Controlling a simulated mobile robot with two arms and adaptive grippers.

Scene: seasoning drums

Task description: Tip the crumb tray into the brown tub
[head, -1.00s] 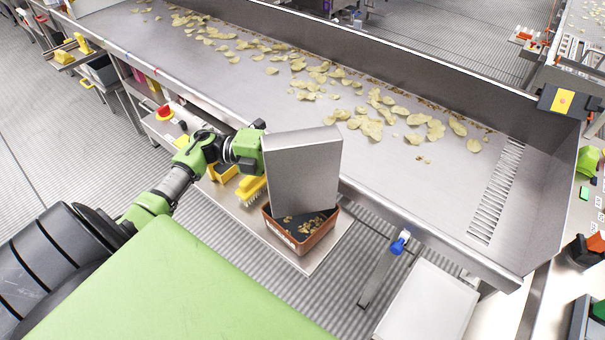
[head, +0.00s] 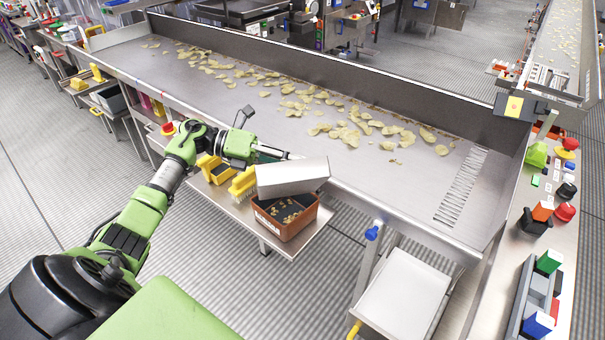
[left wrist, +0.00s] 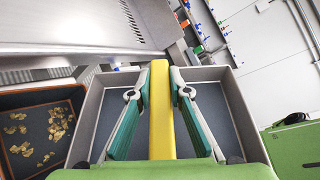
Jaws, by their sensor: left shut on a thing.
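My left gripper (head: 262,151) is shut on the yellow handle (left wrist: 161,120) of the crumb tray (head: 293,176). The tray is a grey metal box, held over the back of the brown tub (head: 287,226) and tilted. In the left wrist view the tray (left wrist: 232,115) shows a dark floor with no crumbs on the parts I can see; the fingers and handle hide its middle. The brown tub also shows in the left wrist view (left wrist: 45,97), at left, with yellow-brown crumbs (left wrist: 22,135) on its dark floor. My right gripper is not in view.
The tub stands on a low steel shelf (head: 318,222) beside yellow brushes (head: 243,181). Behind is a long steel conveyor trough (head: 200,95) strewn with chips (head: 345,135). A white-topped stand (head: 405,297) is at the lower right.

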